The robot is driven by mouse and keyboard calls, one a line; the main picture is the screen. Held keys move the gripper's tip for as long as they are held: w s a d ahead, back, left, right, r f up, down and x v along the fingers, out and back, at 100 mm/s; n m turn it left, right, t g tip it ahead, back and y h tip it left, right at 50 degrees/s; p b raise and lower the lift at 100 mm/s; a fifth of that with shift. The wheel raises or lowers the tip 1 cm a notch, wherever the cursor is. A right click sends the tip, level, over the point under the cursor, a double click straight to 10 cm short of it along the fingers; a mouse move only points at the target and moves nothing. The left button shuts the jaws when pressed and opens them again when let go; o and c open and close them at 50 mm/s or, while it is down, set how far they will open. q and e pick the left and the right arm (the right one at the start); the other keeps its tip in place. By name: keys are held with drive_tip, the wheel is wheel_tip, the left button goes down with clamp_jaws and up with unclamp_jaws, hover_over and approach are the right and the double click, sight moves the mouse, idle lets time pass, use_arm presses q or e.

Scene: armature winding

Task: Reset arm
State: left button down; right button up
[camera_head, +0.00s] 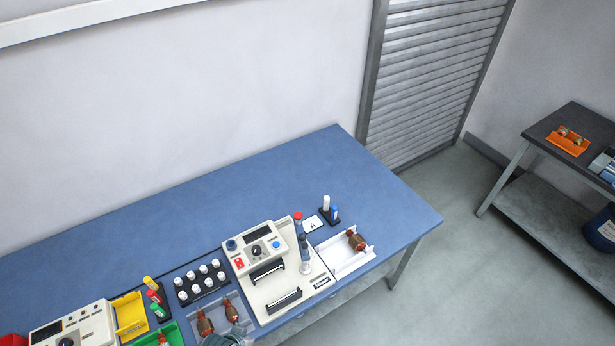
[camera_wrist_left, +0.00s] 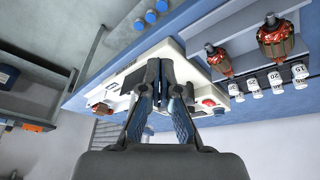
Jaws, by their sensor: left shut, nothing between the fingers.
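My left gripper (camera_wrist_left: 165,65) shows in the left wrist view with its two dark fingers together and nothing between them. It is in front of the white winding machine (camera_wrist_left: 196,70); I cannot tell whether it touches it. Two copper-wound armatures, a smaller one (camera_wrist_left: 218,60) and a larger one (camera_wrist_left: 278,38), lie to the right of the fingers. In the head view the winding machine (camera_head: 285,290) stands on the blue table (camera_head: 330,170). An armature (camera_head: 355,240) lies in the white tray (camera_head: 335,256) beside it. My right gripper is not in view.
Several white-capped bottles (camera_head: 200,282) stand in a black rack left of the machine. Two armatures (camera_head: 205,324) lie in a grey tray. A yellow bin (camera_head: 130,316) and another instrument (camera_head: 80,328) are further left. The table's back is clear. A side bench (camera_head: 560,118) stands at right.

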use_arm(q)
drive_tip(key=s+a+y, duration=0.1)
drive_tip(key=s+a, duration=0.2)
drive_tip(key=a, duration=0.1)
drive_tip(key=s+f+g+b, duration=0.1)
drive_tip(key=s+f+b, duration=0.15)
drive_tip(key=f, duration=1.35)
drive_tip(key=s+f+g+b, duration=0.1)
drive_tip(key=f+b, duration=0.2)
drive_tip(key=f, duration=1.4)
drive_tip(key=s+a+f+b, duration=0.3)
drive_tip(key=s+f+b, duration=0.1)
drive_tip(key=s+f, duration=1.3)
drive_tip(key=shift+a+f+g+y, duration=0.15)
drive_tip(key=shift+f+g+y, duration=0.2)
drive_tip(key=shift+f, duration=0.55)
